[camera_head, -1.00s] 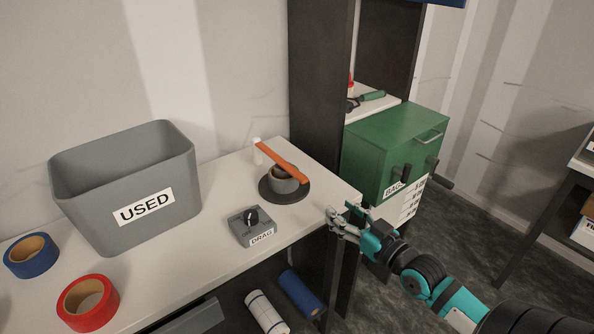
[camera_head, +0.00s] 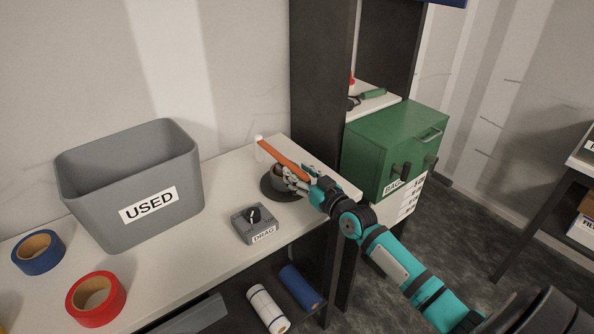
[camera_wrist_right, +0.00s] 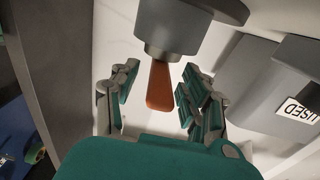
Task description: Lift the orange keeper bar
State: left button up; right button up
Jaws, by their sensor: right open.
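The orange keeper bar (camera_head: 277,156) lies across the top of a grey cylinder (camera_head: 278,173) on a dark round base (camera_head: 270,192), near the bench's right end. Its far-left end is beside a small white post (camera_head: 259,148). My right gripper (camera_head: 293,176) is at the bar's near-right end, which its fingers partly hide. In the right wrist view the right gripper (camera_wrist_right: 161,80) is open, with the end of the orange bar (camera_wrist_right: 159,88) between its fingers and a gap on each side. The left gripper is not in view.
A grey bin marked USED (camera_head: 88,203) stands left on the bench. A grey DRAG box with a black knob (camera_head: 257,230) is close in front of the round base. Blue tape (camera_head: 20,262) and red tape (camera_head: 117,303) lie at front left. A green cabinet (camera_head: 400,135) stands right.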

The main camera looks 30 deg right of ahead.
jog(key=shift+w, duration=0.5)
grip_shut()
